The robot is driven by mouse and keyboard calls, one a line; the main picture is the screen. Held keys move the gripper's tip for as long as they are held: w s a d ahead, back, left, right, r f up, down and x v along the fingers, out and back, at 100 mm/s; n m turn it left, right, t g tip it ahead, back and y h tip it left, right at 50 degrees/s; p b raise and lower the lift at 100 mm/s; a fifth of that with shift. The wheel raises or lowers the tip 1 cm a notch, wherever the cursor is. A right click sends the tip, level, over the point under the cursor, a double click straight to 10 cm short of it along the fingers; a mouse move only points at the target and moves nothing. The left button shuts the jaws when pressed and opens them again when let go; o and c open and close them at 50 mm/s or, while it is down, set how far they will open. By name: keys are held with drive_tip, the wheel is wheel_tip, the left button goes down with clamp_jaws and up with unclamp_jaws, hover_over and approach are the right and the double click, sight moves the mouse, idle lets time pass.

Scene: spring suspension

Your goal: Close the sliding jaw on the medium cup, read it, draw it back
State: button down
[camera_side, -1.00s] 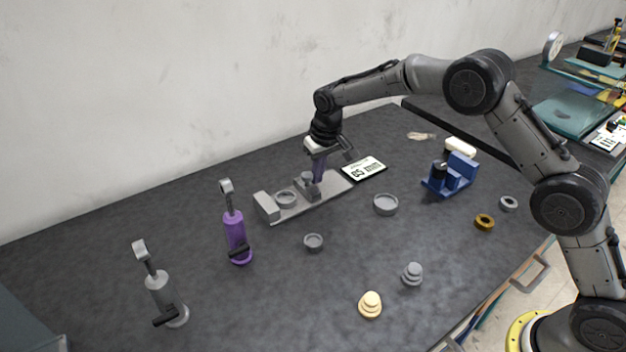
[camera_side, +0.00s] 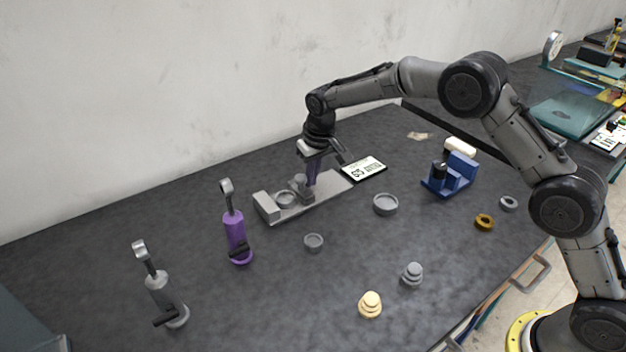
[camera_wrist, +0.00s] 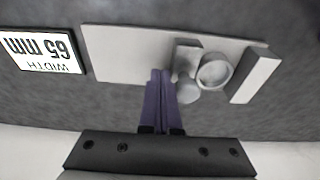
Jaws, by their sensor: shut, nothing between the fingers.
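The medium grey cup (camera_side: 285,199) sits on the gauge's flat grey bed (camera_side: 332,187), between the fixed end block (camera_side: 266,207) and the sliding jaw (camera_side: 303,192). In the wrist view the sliding jaw (camera_wrist: 186,55) is against or almost against the cup (camera_wrist: 214,70); I cannot tell if they touch. The end block (camera_wrist: 255,77) is close on the cup's other side. My gripper (camera_wrist: 160,78), with purple fingers, is shut and empty, beside the jaw's round knob (camera_wrist: 187,91) on the side away from the cup. The display (camera_wrist: 42,50) reads WIDTH 65 mm, upside down.
A larger grey cup (camera_side: 385,205) and a smaller one (camera_side: 313,242) stand in front of the gauge. A purple tool (camera_side: 236,236) and a grey tool (camera_side: 166,298) stand left. A blue holder (camera_side: 450,176), rings and stepped weights lie right and front.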

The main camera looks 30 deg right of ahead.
drive_tip(key=shift+a, duration=1.2)
idle(0.5)
drive_tip(key=shift+d, duration=0.15)
drive_tip(key=shift+d+r, duration=0.1)
drive_tip(key=shift+d, duration=0.2)
wheel_tip(320, 180, up, 7)
drive_tip(key=shift+d, duration=0.15)
idle(0.7)
drive_tip(key=shift+d, duration=0.1)
